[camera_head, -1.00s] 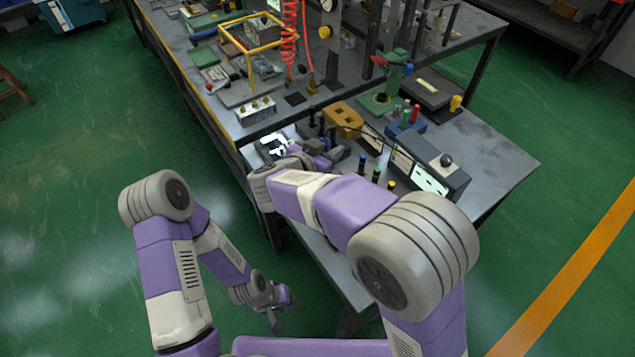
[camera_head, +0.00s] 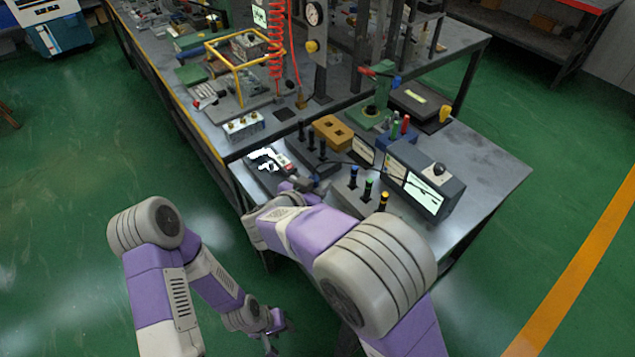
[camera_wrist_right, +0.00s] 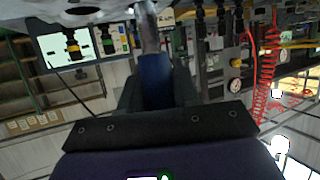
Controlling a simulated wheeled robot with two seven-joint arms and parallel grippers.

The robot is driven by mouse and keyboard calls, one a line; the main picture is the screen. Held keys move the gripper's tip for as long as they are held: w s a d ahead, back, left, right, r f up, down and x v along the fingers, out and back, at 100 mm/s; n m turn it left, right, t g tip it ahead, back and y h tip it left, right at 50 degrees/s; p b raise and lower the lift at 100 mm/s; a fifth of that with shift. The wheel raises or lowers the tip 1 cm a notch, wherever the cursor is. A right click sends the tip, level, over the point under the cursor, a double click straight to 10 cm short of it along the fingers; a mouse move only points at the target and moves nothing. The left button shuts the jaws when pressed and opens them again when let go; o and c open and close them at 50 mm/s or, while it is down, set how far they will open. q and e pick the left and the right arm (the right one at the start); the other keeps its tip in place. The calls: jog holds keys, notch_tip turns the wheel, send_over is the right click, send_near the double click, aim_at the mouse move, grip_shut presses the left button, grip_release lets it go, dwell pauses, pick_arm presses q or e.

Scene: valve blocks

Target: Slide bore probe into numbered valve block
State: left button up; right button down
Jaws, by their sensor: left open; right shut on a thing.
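My right gripper (camera_head: 303,184) is over the front part of the bench. In the right wrist view it (camera_wrist_right: 156,85) is shut on a blue-handled probe (camera_wrist_right: 154,72) with a grey metal shaft. The shaft reaches the top of the picture, and its tip cannot be made out. A grey block with blue-, green- and yellow-ringed black plugs (camera_head: 369,188) stands right of this gripper, partly hidden by my arm. Several plain black upright pieces (camera_head: 311,146) stand behind it. No block numbers are readable. My left gripper (camera_head: 276,331) is open and empty, low beside the bench.
A box with a lit screen (camera_head: 424,193) stands at the right. The bench's right end (camera_head: 485,160) is bare.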

jog(key=shift+f, duration=0.25)
jog(key=c, duration=0.8)
grip_release()
jog(key=shift+r, duration=0.3)
jog(key=p+v, duration=0.3)
jog(key=v, duration=0.9)
jog(key=shift+r, duration=0.2)
